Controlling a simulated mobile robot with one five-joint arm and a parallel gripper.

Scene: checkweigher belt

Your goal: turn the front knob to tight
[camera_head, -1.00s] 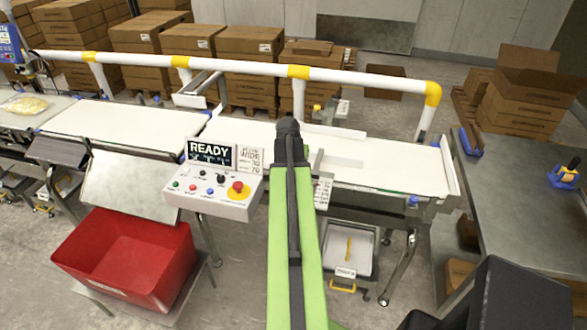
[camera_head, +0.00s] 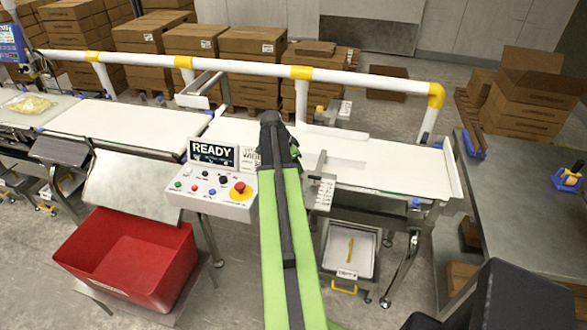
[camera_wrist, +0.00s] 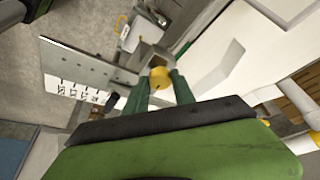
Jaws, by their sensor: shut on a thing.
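A round yellow knob (camera_wrist: 160,77) shows in the wrist view, at the end of a grey bracket beside the white belt. The two dark green fingers of my gripper (camera_wrist: 165,88) stand on either side of it and are shut on it. A marked white scale label (camera_wrist: 75,90) lies on the grey plate to the left of the knob. In the head view the label plate (camera_head: 322,190) shows just right of my arm, while my arm hides the knob and my fingertips. The knob's pointer and exact setting cannot be read.
The white belt (camera_head: 390,165) runs behind and right of my arm. A control box (camera_head: 208,190) with a READY screen and red button stands close left. A red bin (camera_head: 130,255) is at lower left, and a white-yellow rail (camera_head: 350,77) runs behind.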

